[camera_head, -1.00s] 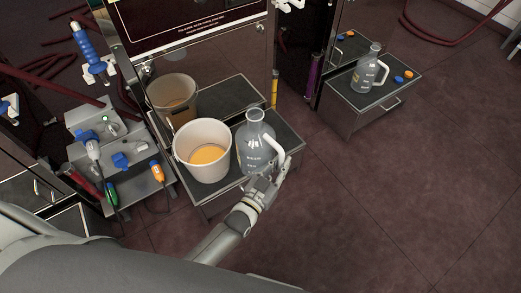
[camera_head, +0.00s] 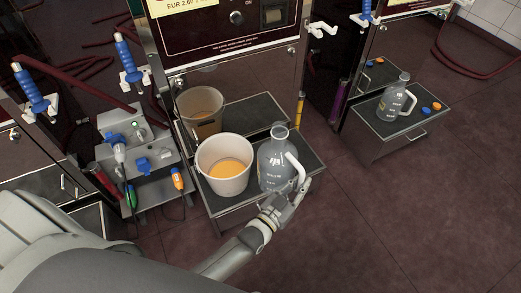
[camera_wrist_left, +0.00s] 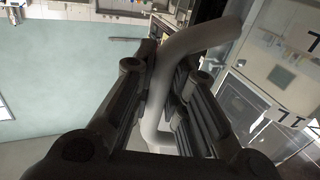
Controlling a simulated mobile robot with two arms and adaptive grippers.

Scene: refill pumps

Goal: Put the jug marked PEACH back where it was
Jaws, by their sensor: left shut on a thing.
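A clear jug (camera_head: 274,165) with a white handle (camera_head: 299,172) is at the right of the grey-topped shelf (camera_head: 314,166) in the head view. Its marking is too small to read. My left gripper (camera_head: 292,196) is shut on the handle, from the front right. The left wrist view shows the pale bent handle (camera_wrist_left: 198,42) between the fingers (camera_wrist_left: 160,100), with the jug's clear side (camera_wrist_left: 275,85) to the right. I cannot tell whether the jug's base touches the shelf. A second jug (camera_head: 392,102) stands upright on the right-hand shelf (camera_head: 409,128). My right gripper is not in view.
A white bucket (camera_head: 224,180) with orange liquid stands close left of the held jug. A machine front (camera_head: 265,75) rises behind them. A grey unit with plugs (camera_head: 135,150) is at the left. Blue and orange caps (camera_head: 431,107) lie by the second jug. The right floor is clear.

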